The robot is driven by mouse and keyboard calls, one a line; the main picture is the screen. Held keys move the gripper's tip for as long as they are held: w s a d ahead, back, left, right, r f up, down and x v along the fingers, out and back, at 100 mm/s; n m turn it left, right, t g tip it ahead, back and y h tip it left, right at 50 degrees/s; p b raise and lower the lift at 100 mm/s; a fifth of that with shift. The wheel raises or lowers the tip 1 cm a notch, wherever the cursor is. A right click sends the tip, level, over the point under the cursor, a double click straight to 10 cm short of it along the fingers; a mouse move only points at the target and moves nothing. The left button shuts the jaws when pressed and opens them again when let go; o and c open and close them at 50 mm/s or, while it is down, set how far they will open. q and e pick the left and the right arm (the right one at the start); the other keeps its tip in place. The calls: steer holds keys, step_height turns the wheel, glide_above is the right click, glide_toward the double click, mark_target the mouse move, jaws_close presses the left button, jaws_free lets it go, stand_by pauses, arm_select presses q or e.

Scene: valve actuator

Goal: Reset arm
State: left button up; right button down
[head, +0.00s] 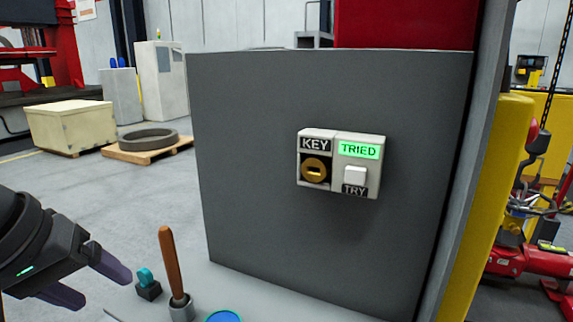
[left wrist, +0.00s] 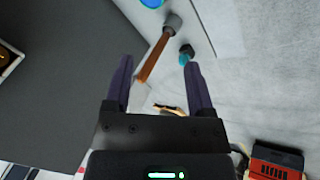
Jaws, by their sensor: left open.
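My left gripper (head: 92,277) is at the lower left of the head view, open and empty, with its two dark purple fingers apart. It also shows open in the left wrist view (left wrist: 158,80). A grey panel (head: 250,150) carries a white box with a brass key lock (head: 315,170) labelled KEY, a green lit TRIED sign (head: 358,150) and a white TRY button (head: 355,175). The gripper is left of the panel, apart from it. My right gripper is not in view.
A brown-handled lever (head: 169,262), a teal key-like piece (head: 146,278) on a dark base and a blue disc (head: 223,317) are on a grey surface right of the gripper. A crate (head: 72,127) and a pallet with a ring (head: 148,138) stand farther back on open floor.

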arm_select(q)
steer(key=w+a+f+n+t+h, duration=0.35)
steer(key=a+n, duration=0.25)
steer(key=n, duration=0.6)
steer(key=w+a+f+n+t+h, duration=0.2)
steer(key=w+a+f+n+t, duration=0.3)
steer(key=n, duration=0.6)
steer(key=s+a+f+n+y, duration=0.2)
steer(key=a+f+n+y, duration=0.25)
steer(key=f+n, duration=0.6)
steer(key=s+a+f+n+y, duration=0.3)
steer(key=a+f+n, duration=0.2)
steer(key=f+n, duration=0.55)
steer(key=s+d+f+n+g+y, duration=0.2)
steer(key=s+d+f+n+g, duration=0.15)
steer(key=s+f+n, duration=0.55)
steer(key=s+d+f+n+g+y, duration=0.15)
steer(key=s+d+f+n, duration=0.35)
steer(key=f, duration=0.7)
steer(key=s+d+f+n+g+h, duration=0.1)
steer(key=s+d+f+n+g, duration=0.2)
steer(key=s+d, duration=0.4)
steer(key=s+d+f+n+g+h, duration=0.1)
steer(key=s+d+f+n+g, duration=0.2)
steer(key=s, duration=0.9)
steer(key=d+f+g, duration=0.1)
steer(key=d+f, duration=0.2)
steer(key=d, duration=0.1)
